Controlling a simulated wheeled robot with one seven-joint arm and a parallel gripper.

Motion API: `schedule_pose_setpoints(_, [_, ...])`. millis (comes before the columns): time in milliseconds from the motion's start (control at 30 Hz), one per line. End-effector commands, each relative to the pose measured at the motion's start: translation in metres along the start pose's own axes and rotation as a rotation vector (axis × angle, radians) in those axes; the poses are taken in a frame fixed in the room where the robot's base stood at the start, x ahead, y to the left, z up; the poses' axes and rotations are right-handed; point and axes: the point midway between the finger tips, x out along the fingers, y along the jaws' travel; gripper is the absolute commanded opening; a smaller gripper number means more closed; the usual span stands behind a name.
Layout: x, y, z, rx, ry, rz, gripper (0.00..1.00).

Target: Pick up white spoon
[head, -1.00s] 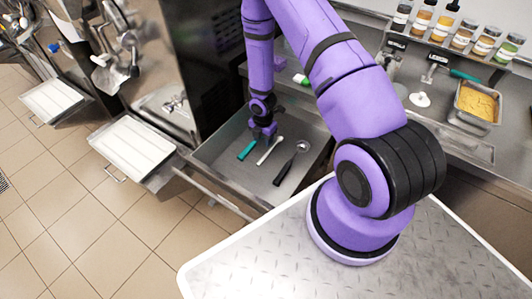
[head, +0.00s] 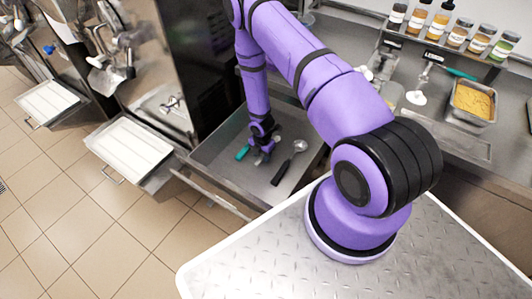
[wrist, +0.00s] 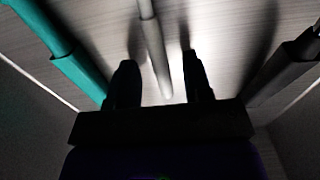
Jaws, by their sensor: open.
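The white spoon lies in the open steel drawer, mostly hidden by my gripper (head: 264,147) in the head view. In the wrist view, its pale handle (wrist: 155,45) runs down between the two dark fingers of my gripper (wrist: 158,70). The fingers are open, one on each side of the handle, with a gap visible on both sides. I cannot tell the exact height of the fingertips above the drawer floor.
A teal-handled tool (head: 242,152) lies left of the spoon, and a black-handled scoop (head: 281,173) lies to its right. Both flank my gripper closely. The drawer (head: 228,183) has raised walls around them. A pan of yellow food (head: 473,101) stands on the counter.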

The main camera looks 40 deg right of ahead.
Motion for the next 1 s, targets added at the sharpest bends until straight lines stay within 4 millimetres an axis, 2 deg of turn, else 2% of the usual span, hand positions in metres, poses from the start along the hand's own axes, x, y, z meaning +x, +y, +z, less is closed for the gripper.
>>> schedule_pose_setpoints(267, [0.0026,-0.0001,0.0001,0.000,0.000,0.000,0.46])
schedule_pose_setpoints(467, [0.0025,-0.0001,0.0001,0.000,0.000,0.000,0.02])
schedule_pose_setpoints(500, [0.0025,-0.0002,0.0000,0.000,0.000,0.000,0.00])
schedule_pose_setpoints(1000, [-0.0030,0.0004,0.0004,0.001,-0.001,0.001,0.00])
